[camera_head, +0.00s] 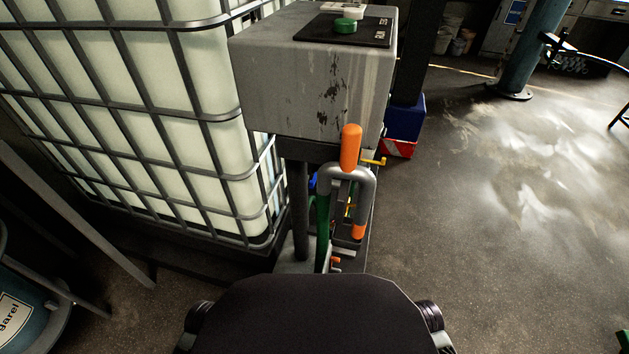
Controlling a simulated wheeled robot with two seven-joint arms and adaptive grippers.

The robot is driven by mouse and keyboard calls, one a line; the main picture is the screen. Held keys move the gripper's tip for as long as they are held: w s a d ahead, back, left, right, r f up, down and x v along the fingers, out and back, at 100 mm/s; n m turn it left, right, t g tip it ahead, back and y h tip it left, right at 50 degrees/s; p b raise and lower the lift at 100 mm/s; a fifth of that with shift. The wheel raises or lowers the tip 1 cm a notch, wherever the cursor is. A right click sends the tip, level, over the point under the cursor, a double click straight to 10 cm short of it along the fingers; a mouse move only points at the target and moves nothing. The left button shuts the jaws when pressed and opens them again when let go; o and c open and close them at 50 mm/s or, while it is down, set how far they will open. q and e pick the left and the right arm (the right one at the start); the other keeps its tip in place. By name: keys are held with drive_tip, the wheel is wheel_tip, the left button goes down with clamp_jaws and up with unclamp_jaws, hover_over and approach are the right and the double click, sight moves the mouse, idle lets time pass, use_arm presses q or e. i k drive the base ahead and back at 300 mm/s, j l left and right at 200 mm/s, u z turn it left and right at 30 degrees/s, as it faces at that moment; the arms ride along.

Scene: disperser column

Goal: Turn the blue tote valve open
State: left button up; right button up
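A large white tote (140,100) in a grey metal cage stands at the left. A small blue part (313,181) shows low beside the tote, between a dark post and a grey bent pipe (366,185). It is mostly hidden, and I cannot tell whether it is the tote valve or how it is turned. Neither of my grippers is in view; only my own dark body shows at the bottom middle.
A grey metal box (310,75) with a green button (345,25) stands above the pipework. An orange handle (350,147) sticks up at the pipe. A blue drum (30,310) is at the lower left. The floor (500,200) at the right is clear.

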sight(312, 183)
drive_tip(key=l+u, duration=0.2)
drive_tip(key=l, duration=0.95)
drive_tip(key=i+l+u, duration=0.1)
drive_tip(key=l, duration=0.4)
drive_tip(key=i+l+u, duration=0.1)
drive_tip(key=l, duration=0.4)
drive_tip(key=i+l, duration=0.15)
drive_tip(key=l, duration=0.15)
drive_tip(key=i+l+u, duration=0.15)
drive_tip(key=l, duration=0.2)
drive_tip(key=i+l, duration=0.15)
drive_tip(key=l, duration=0.15)
drive_tip(key=i+l+u, duration=0.1)
drive_tip(key=l, duration=0.25)
drive_tip(key=i+l, duration=0.15)
drive_tip(key=l, duration=0.2)
drive_tip(key=i+u, duration=0.15)
drive_tip(key=i+j+u, duration=0.1)
drive_tip(key=i+j, duration=0.25)
